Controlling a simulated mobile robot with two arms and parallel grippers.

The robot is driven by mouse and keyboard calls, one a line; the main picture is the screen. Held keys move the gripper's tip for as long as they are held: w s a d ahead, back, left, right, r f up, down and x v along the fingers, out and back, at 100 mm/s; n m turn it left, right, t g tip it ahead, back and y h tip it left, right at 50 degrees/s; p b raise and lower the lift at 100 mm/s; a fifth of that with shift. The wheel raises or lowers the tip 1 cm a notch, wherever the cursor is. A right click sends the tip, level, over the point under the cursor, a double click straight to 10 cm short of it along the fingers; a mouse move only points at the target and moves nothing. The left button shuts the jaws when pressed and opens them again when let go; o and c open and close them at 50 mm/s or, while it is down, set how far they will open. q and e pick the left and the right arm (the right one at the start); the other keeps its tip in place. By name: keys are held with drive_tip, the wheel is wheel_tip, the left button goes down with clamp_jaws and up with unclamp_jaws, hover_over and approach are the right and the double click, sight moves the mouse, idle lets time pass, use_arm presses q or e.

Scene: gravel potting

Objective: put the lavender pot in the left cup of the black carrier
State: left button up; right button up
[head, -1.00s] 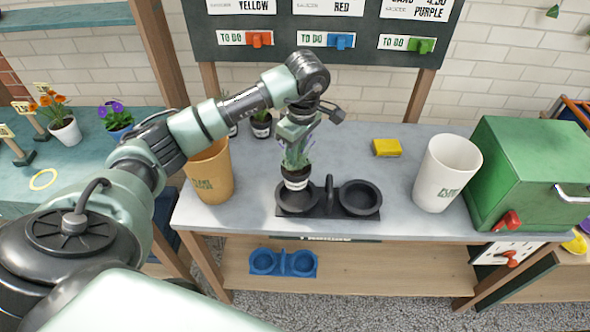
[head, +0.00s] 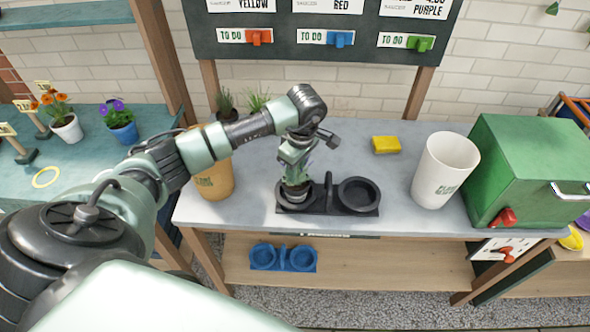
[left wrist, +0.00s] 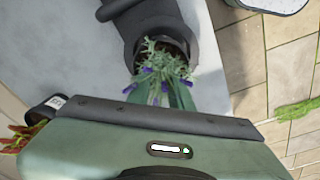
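The lavender pot (head: 296,196) is at the left cup of the black carrier (head: 325,209), its lower part inside the cup. My left gripper (head: 296,180) is directly above the cup, pointing down, and appears shut on the lavender pot; the arm and gripper hide most of the plant. In the left wrist view, the lavender's purple and green foliage (left wrist: 160,72) shows between the gripper and the dark cup of the carrier (left wrist: 196,47). The carrier's right cup (head: 359,194) is empty. My right gripper is not in view.
An orange-tan cup (head: 215,180) stands left of the carrier, partly behind my arm. A white cup (head: 445,170), a yellow sponge-like block (head: 386,145) and a green box (head: 530,165) are to the right. A blue carrier (head: 283,259) lies on the lower shelf.

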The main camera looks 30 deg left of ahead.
sight(299, 179)
use_arm(q)
drive_tip(key=shift+o, duration=0.9)
drive_tip(key=shift+r, duration=0.1)
drive_tip(key=shift+r, duration=0.45)
wheel_tip(299, 179, up, 11)
drive_tip(key=d+b, duration=0.1)
drive_tip(key=b, duration=0.2)
drive_tip(key=shift+d, duration=0.25)
drive_tip(key=shift+s+a+r, duration=0.1)
